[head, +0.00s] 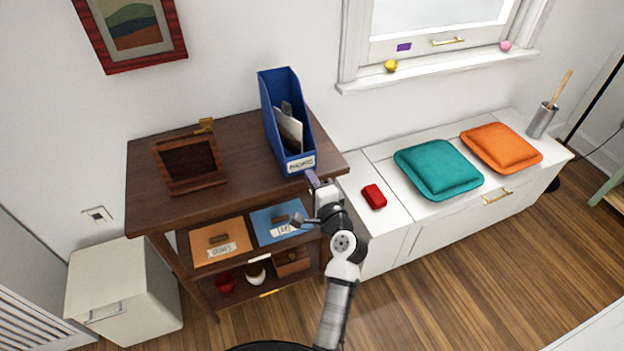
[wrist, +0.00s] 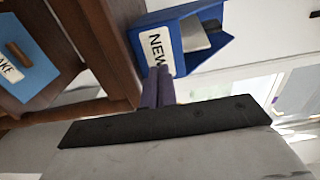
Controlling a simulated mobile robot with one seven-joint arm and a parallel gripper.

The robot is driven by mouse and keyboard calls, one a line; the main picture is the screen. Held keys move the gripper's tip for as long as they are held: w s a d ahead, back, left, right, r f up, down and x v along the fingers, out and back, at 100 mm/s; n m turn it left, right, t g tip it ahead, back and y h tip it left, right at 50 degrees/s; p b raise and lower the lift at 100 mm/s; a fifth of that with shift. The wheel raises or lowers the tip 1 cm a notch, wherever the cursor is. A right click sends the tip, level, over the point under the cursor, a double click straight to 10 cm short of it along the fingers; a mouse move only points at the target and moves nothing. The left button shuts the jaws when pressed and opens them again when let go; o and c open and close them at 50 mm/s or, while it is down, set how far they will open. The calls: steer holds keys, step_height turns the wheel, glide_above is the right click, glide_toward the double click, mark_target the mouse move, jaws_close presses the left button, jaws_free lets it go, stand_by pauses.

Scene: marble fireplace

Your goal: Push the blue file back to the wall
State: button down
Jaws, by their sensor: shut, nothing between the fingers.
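The blue file (head: 279,112) is an upright magazine holder with papers inside. It stands on the right part of the dark wooden shelf top (head: 230,198), its labelled front end near the front edge and its tall end toward the wall (head: 225,60). My gripper (head: 312,180) is shut and empty, just in front of the file's labelled end. In the wrist view, the shut fingers (wrist: 158,88) are at the white label of the blue file (wrist: 186,66). I cannot tell whether they touch it.
A wooden frame (head: 189,163) stands on the left of the shelf top. A white bench to the right holds a red object (head: 374,196), a teal cushion (head: 438,169) and an orange cushion (head: 501,148).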

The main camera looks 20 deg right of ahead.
mark_target(302, 164)
steer(key=shift+w+a, duration=0.15)
steer(key=shift+w, duration=2.1)
steer(key=shift+w+a, duration=0.15)
steer(key=shift+w, duration=2.05)
steer(key=shift+s+d, duration=0.1)
steer(key=shift+s, duration=1.7)
steer(key=shift+s, duration=0.45)
steer(key=s+b, duration=0.1)
steer(key=s, duration=1.2)
steer(key=shift+d+b, duration=0.25)
steer(key=shift+b, duration=0.1)
